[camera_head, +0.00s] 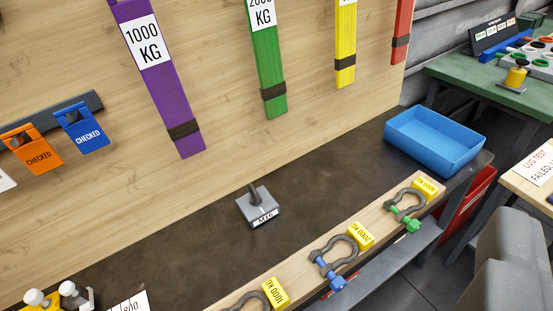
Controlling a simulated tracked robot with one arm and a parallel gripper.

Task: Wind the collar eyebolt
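I cannot make out a collar eyebolt for certain in this view. A small grey block (258,210) with a short dark post on top and a printed label on its front stands on the dark bench top (150,240); the label looks like a thread size but is hard to read. At the bottom left edge, a partly cut-off item with pale and yellow rounded parts (58,297) sits beside a white card (130,303). My gripper is not in view.
A wooden strip (384,222) along the front edge holds shackles with yellow tags. A blue tray (433,138) stands at the right end. Coloured slings (155,75) and tags (82,130) hang on the back board. The bench around the grey block is clear.

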